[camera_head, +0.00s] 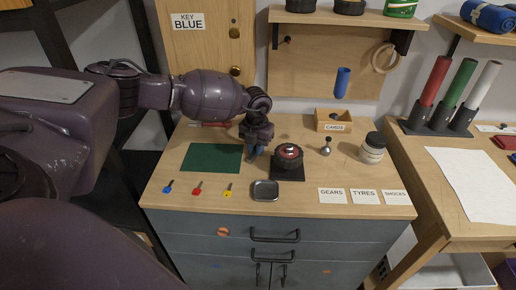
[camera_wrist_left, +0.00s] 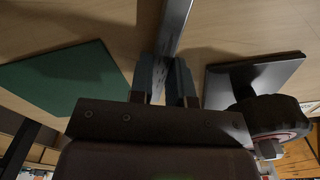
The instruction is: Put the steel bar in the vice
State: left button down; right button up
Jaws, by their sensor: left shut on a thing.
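The steel bar (camera_wrist_left: 174,28) shows in the left wrist view as a long, straight grey metal strip. It runs from between my left gripper's fingers to the top edge of that view. My left gripper (camera_wrist_left: 164,82) is shut on the bar. In the head view the left gripper (camera_head: 257,153) points down, low over the cabinet top, between the green mat and the wheel on its black base. The bar is hard to make out in the head view. I cannot make out a vice in either view. My right gripper is not in view.
The green mat (camera_head: 212,158) lies left of the gripper. The wheel (camera_head: 288,157) stands close on its right, on a black base (camera_head: 290,174). A metal tray (camera_head: 265,190) and several keys lie in front. A jar (camera_head: 373,148) and a cards box (camera_head: 333,121) stand to the right.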

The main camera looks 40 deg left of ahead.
pick_arm(q)
jog(key=shift+r, duration=0.15)
notch_tip(320, 180, up, 10)
jog(key=p, duration=0.1)
dwell(0.3)
